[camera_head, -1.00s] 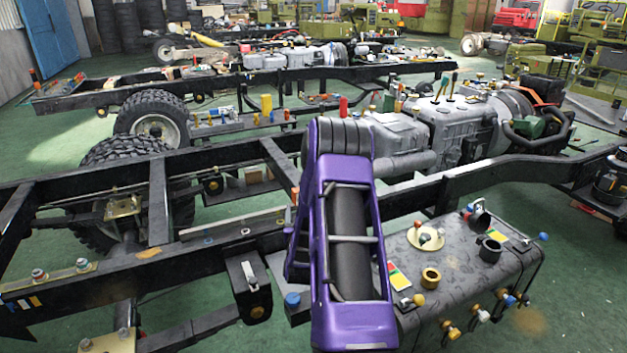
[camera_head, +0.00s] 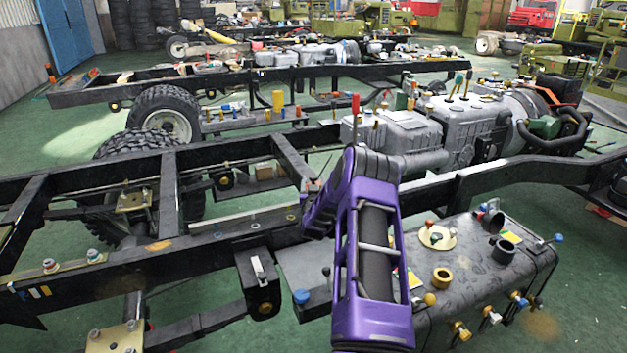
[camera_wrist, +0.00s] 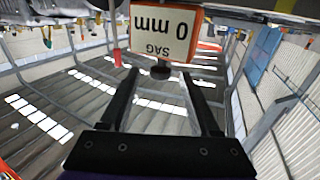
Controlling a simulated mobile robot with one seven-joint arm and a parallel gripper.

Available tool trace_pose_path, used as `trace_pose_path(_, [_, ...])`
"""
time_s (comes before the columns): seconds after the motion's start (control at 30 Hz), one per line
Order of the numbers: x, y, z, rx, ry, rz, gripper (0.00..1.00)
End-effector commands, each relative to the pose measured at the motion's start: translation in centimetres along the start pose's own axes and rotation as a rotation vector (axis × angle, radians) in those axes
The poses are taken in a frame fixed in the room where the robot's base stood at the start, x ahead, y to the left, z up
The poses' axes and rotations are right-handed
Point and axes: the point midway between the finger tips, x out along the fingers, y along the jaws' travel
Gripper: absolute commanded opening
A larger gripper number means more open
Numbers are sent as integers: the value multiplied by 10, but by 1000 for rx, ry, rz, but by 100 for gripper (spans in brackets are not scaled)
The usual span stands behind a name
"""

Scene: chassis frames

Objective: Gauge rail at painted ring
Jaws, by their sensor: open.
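My gripper (camera_wrist: 160,76) shows in the wrist view with its two black fingers apart. A white gauge sign with an orange border (camera_wrist: 165,34), reading "SAG 0 mm" upside down, is just beyond the fingertips. A black round knob (camera_wrist: 160,72) below the sign appears between the fingertips; I cannot tell whether they touch it. In the head view my purple arm hides the gripper. The near black chassis rail (camera_head: 130,258) runs across the picture.
A dark tank (camera_head: 480,275) with caps, valves and knobs stands right of my arm. A blue knob (camera_head: 301,296) sits on a grey step beside it. A grey engine and gearbox (camera_head: 450,125) lie behind. Green floor (camera_head: 575,270) is clear at the right.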

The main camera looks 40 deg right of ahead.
Motion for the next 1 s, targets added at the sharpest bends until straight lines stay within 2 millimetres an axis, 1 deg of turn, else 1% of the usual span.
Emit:
trace_pose_path(0.03, [7, 0, 1, 1, 1, 1, 63])
trace_pose_path(0.1, [14, 0, 1, 2, 1, 0, 63])
trace_pose_path(0.23, [24, -1, 1, 1, 0, -1, 63])
trace_pose_path(0.4, [28, -1, 0, 0, 0, -1, 63])
trace_pose_path(0.6, [28, -1, 0, 0, -1, -1, 63])
trace_pose_path(0.63, [28, 0, 0, 0, -1, -1, 61])
trace_pose_path(0.77, [28, 0, 0, 1, -1, -1, 38])
trace_pose_path(0.8, [28, 0, 0, 1, 0, -1, 30])
trace_pose_path(0.87, [28, 0, 0, 1, -1, -1, 20])
trace_pose_path(0.9, [28, 0, 0, 1, 0, -1, 12])
trace_pose_path(0.97, [28, 0, 0, 1, 0, 0, 2])
trace_pose_path(1.0, [28, 0, 0, 1, 0, 0, 0])
